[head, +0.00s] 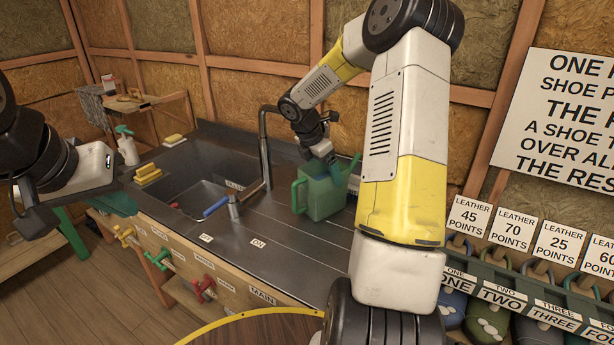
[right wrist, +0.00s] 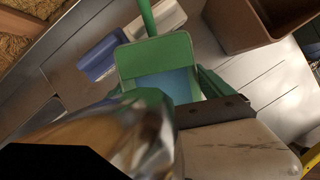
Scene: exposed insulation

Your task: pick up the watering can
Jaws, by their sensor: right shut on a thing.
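The green watering can (head: 318,199) is upright at the steel counter, right of the tall faucet. My right gripper (head: 325,153) is at its top and shut on it. In the right wrist view the can (right wrist: 153,55) shows its open top with pale blue inside, close against my right gripper (right wrist: 185,125). The fingertips' exact hold is hidden. I cannot tell whether the can's base touches the counter. My left gripper (head: 75,175) is at the left edge, away from the can; its fingers cannot be made out.
The steel counter (head: 280,237) holds a sink basin (head: 195,196), the faucet (head: 264,150) and a blue-handled tool (head: 215,207). Yellow sponges (head: 148,173) and a spray bottle (head: 127,150) are at its left. Labelled bins (head: 500,295) stand at the right. A round wooden top (head: 260,330) is in front.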

